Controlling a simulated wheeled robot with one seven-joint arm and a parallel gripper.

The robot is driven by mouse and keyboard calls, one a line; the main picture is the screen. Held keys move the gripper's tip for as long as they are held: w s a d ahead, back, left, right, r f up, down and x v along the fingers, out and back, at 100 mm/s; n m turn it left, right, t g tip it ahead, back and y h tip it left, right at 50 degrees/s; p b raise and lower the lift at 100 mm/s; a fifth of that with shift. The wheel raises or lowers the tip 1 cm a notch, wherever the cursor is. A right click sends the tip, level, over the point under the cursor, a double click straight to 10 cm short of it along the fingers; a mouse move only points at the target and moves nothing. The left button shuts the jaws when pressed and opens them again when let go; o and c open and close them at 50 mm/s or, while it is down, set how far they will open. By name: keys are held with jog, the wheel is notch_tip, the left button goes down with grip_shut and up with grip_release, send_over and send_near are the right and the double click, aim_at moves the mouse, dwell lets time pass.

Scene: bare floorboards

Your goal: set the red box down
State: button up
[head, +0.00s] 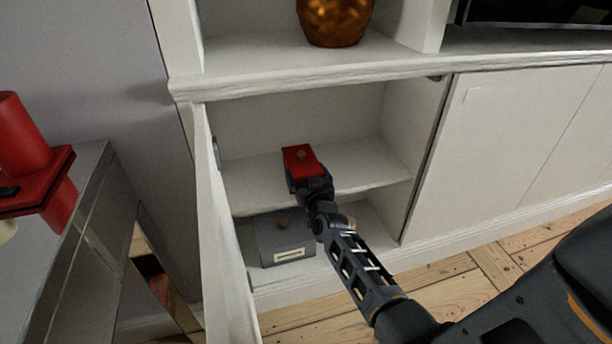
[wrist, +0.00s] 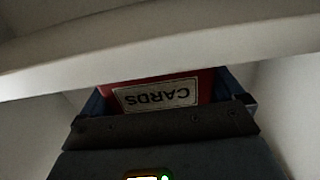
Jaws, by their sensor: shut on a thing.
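The red box (head: 299,156) is in the open cabinet in the head view, at the height of its middle shelf (head: 362,166). In the wrist view the red box (wrist: 201,82) shows a white label reading "CARDS", upside down. My gripper (head: 306,180) is shut on the red box from the front, with a blue-dark finger on each side of it in the wrist view (wrist: 165,98). The box's underside is hidden, so I cannot tell whether it touches the shelf.
A grey box (head: 270,240) with a label sits on the cabinet's lower level. The cabinet door (head: 222,230) stands open at left. A copper vase (head: 335,20) stands above. The shelf right of the red box is clear.

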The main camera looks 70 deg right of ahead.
jog(key=o, duration=0.6)
jog(key=shift+f, duration=0.1)
jog(key=shift+o, duration=0.5)
jog(key=shift+r, duration=0.2)
jog(key=s+a+r+n+t+y+p, duration=0.1)
jog(key=s+a+r+n+y, duration=0.1)
jog(key=s+a, duration=0.65)
jog(key=s+a+r+n+t+y+p, duration=0.1)
jog(key=s+a+y, duration=0.2)
jog(key=a, duration=1)
jog(key=s+a+r+n+t+y+p, duration=0.2)
jog(key=s+a, duration=0.4)
jog(key=a, duration=0.4)
jog(key=s+a+r+n+y, duration=0.5)
jog(key=s+a+r, duration=0.6)
jog(key=r, duration=0.3)
jog(key=shift+g+y, duration=0.4)
jog(key=shift+y, duration=0.5)
